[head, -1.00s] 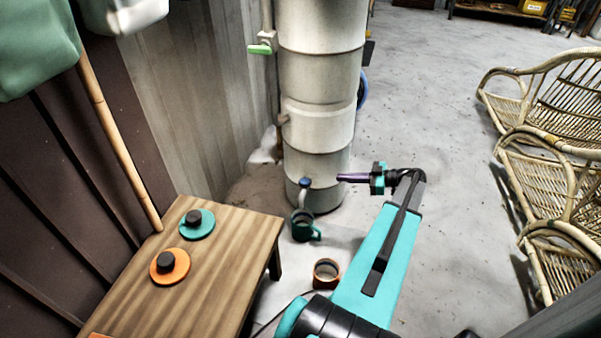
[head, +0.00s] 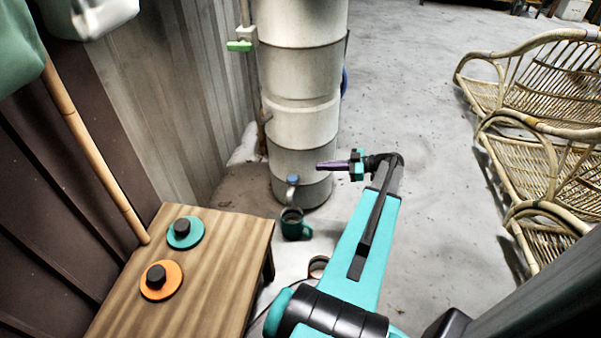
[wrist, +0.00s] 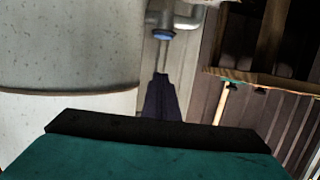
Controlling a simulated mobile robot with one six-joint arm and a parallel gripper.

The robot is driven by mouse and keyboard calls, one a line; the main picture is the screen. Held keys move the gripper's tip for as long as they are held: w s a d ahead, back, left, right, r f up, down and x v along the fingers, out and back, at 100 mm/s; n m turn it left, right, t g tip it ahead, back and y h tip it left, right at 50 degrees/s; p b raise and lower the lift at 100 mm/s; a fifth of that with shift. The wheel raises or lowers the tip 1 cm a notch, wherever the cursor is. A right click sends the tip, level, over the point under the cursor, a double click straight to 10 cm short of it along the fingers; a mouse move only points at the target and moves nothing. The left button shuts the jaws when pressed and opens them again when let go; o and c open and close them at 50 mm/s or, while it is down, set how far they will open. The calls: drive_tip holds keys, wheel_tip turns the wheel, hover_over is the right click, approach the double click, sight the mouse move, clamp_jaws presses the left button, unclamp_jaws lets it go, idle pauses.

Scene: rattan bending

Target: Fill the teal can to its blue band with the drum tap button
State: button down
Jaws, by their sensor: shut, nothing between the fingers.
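The pale drum (head: 300,122) stands upright at the back. Its tap, with a blue button (head: 292,180) on top, sits low on its front. The button also shows near the top of the wrist view (wrist: 163,35). The teal can (head: 294,229) stands on the floor below the tap. Its blue band cannot be made out, nor can the level inside. My gripper (head: 319,167) is shut and empty, with its purple fingers pointing left. Its tip is a little right of and above the button, apart from it in the picture. The fingers also show in the wrist view (wrist: 161,78).
A wooden table (head: 215,270) at the left bears a teal disc (head: 196,240) and an orange disc (head: 178,287) with black knobs. An orange can (head: 316,263) is partly hidden by my arm. Rattan chairs (head: 545,90) stand at the right. The floor between is clear.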

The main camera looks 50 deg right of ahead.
drive_tip(key=shift+w+a, duration=0.1)
drive_tip(key=b, duration=0.3)
hover_over(292, 179)
drive_tip(key=s+d, duration=0.2)
wheel_tip(292, 179, down, 3)
drive_tip(key=shift+a+f+b, duration=0.1)
drive_tip(key=shift+f+b, duration=0.6)
drive_tip(key=shift+f, duration=1.05)
